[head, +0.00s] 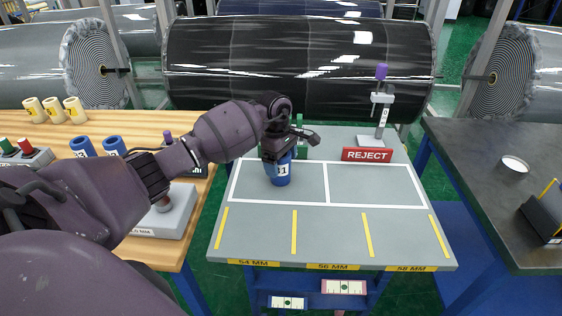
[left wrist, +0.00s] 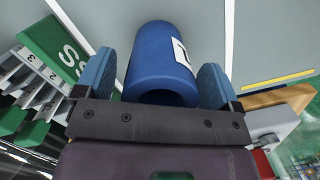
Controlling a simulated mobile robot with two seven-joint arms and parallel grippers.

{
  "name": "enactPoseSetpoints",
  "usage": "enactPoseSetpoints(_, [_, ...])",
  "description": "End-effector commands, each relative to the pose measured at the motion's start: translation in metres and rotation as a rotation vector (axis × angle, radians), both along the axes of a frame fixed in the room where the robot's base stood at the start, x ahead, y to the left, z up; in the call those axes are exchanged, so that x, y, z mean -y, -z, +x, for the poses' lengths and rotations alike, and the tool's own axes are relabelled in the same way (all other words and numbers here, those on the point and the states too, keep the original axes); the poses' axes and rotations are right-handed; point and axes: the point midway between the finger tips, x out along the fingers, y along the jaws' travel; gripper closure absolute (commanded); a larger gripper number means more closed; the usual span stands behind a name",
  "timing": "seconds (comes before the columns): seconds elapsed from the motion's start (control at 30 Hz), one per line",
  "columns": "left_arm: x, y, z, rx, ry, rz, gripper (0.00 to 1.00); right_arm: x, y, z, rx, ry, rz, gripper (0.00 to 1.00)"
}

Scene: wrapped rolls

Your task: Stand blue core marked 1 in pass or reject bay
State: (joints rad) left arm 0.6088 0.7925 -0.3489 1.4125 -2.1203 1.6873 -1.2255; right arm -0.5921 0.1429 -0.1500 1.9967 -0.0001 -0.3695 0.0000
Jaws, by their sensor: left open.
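The blue core marked 1 (head: 281,172) stands upright on the grey table, inside the left white-outlined bay. My left gripper (head: 277,156) is open around the core's upper part. In the left wrist view, the core (left wrist: 158,62) lies between the two fingers with a small gap on each side. A green sign (head: 299,136) behind the left bay is mostly hidden by my arm; its letters "SS" show in the left wrist view (left wrist: 62,45). The red REJECT sign (head: 367,155) stands behind the empty right bay (head: 375,186). My right gripper is not in view.
Two other blue cores (head: 83,146) and several cream cores (head: 54,109) stand on the wooden table (head: 60,126) at left. A stand with a purple top (head: 382,72) rises behind the REJECT sign. A dark table (head: 480,165) is at right. Large wrapped rolls (head: 300,60) fill the back.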

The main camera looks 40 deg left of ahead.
Motion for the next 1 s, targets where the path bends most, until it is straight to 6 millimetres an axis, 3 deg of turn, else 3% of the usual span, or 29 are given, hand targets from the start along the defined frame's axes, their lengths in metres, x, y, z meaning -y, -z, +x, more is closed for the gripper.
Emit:
enactPoseSetpoints(0.4, [-0.010, -0.076, 0.000, 0.003, 0.000, 0.005, 0.12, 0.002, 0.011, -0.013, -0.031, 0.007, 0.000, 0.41])
enactPoseSetpoints(0.6, [-0.013, -0.104, 0.000, 0.003, 0.000, 0.003, 0.12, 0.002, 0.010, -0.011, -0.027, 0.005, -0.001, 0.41])
enactPoseSetpoints(1.0, [-0.014, -0.118, 0.000, 0.001, 0.000, 0.001, 0.12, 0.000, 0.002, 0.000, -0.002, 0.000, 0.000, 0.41])
